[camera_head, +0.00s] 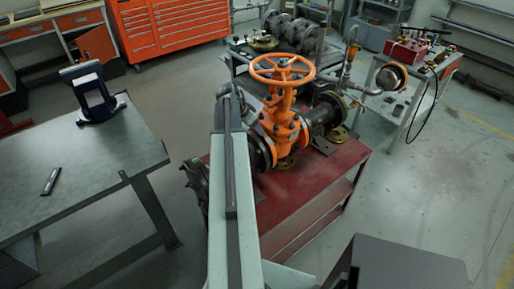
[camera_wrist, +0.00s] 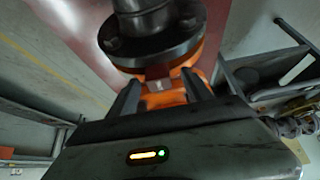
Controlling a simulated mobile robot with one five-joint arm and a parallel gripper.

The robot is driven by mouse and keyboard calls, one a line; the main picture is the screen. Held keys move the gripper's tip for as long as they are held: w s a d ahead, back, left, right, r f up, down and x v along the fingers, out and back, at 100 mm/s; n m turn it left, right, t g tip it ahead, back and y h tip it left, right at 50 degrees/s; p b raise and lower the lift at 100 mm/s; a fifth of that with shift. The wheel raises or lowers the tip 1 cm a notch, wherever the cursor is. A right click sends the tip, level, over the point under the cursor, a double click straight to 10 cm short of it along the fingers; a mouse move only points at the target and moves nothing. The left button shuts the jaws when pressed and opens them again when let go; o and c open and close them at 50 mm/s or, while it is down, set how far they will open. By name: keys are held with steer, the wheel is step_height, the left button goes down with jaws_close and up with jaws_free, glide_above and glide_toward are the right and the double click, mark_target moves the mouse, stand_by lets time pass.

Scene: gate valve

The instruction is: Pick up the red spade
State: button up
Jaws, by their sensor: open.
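I cannot make out the red spade for certain in either view. In the wrist view, a small reddish-brown piece (camera_wrist: 158,72) with a pale mark shows under a dark pipe flange (camera_wrist: 150,35), between my fingers; I cannot tell whether it is the spade. My gripper (camera_wrist: 160,88) is open, its two dark fingers on either side of this piece and an orange part behind it. I cannot tell whether they touch. In the head view, my arm covers the near left side of the orange gate valve (camera_head: 285,125), and my gripper's fingertips are hidden.
The valve stands on a red table (camera_head: 320,185). A grey workbench (camera_head: 75,180) on the left holds a dark stand (camera_head: 92,95) and a small dark bar (camera_head: 50,181). A trolley (camera_head: 412,90) with a red box (camera_head: 406,52) stands right.

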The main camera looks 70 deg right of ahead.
steer(key=shift+f, duration=0.15)
jaws_close()
stand_by(1.3)
